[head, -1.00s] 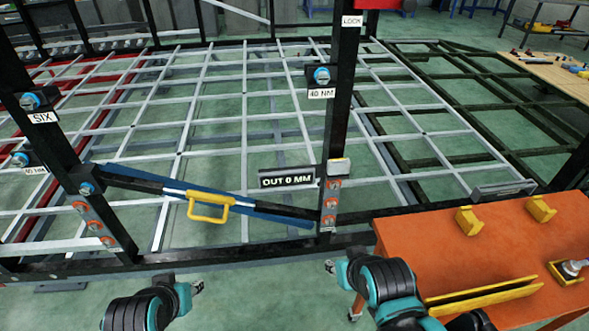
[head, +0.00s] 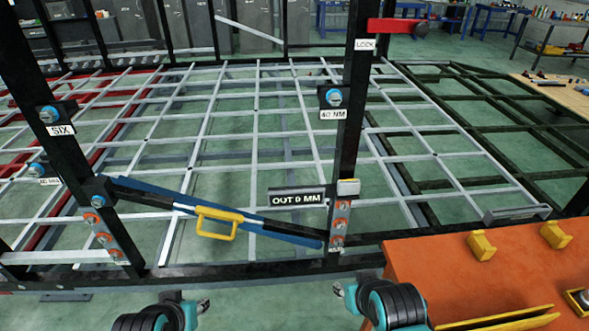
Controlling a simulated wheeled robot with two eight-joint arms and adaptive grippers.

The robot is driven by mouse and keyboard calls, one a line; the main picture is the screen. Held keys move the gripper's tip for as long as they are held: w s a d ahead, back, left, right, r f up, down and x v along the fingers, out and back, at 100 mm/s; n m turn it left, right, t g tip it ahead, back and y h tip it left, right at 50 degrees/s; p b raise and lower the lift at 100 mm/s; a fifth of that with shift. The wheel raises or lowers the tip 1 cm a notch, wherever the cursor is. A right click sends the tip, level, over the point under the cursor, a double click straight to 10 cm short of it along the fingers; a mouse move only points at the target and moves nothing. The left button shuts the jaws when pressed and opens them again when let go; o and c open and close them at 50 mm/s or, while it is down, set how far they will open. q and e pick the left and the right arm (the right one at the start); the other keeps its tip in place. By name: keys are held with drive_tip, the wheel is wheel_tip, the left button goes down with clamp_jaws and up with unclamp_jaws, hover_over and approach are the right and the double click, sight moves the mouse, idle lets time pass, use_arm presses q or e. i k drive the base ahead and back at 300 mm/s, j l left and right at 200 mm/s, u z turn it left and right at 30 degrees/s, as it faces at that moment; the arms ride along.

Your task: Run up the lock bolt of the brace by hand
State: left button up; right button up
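The brace is a blue and black bar (head: 148,192) with a silver middle and a yellow handle (head: 217,223). It slopes down from the left black post to the right black post. A blue-headed bolt (head: 98,201) shows at its left end. Another blue-headed bolt (head: 333,97) sits on the right post above a 40 NM label. A LOCK label (head: 365,44) is higher on that post; which bolt it names is unclear. My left gripper (head: 203,305) and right gripper (head: 338,290) are low in view, apart from the brace. Their finger opening is too small to judge.
An OUT MM sign (head: 298,197) hangs above the brace's right half. A red bar (head: 397,26) juts from the right post's top. An orange table (head: 440,262) with yellow holders stands at right. The frame's lower black rail (head: 220,270) runs across in front.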

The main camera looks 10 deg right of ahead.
sight(98, 201)
drive_tip(key=u, duration=1.25)
drive_tip(key=j+u, duration=0.25)
drive_tip(key=u, duration=0.15)
